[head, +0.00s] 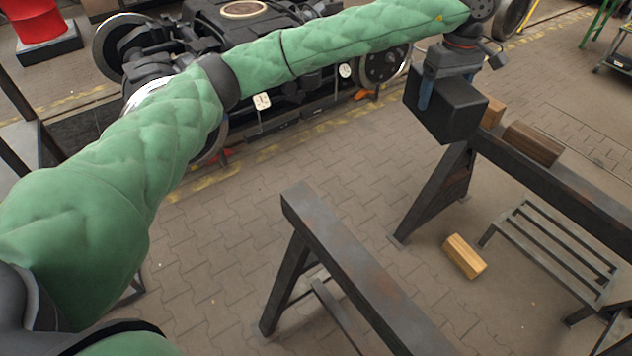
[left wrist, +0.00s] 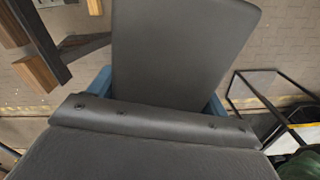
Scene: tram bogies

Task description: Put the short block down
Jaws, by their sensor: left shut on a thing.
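My left gripper (head: 447,88) is shut on a dark grey, box-shaped block (head: 460,112), with blue fingers at its sides. The block also fills the middle of the left wrist view (left wrist: 182,50), between the blue finger edges. In the head view it appears beside and partly in front of the far end of the right trestle; whether it touches the trestle cannot be told. A light wooden block (head: 492,112) and a longer brown block (head: 533,143) lie on that trestle's beam (head: 580,188). My right gripper is not in view.
A second dark trestle (head: 350,262) stands in the foreground, its visible beam bare. A light wooden block (head: 464,256) lies on the paved floor beside a low slatted metal step (head: 555,245). A bogie (head: 300,100) stands behind my left arm. The floor between the trestles is mostly clear.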

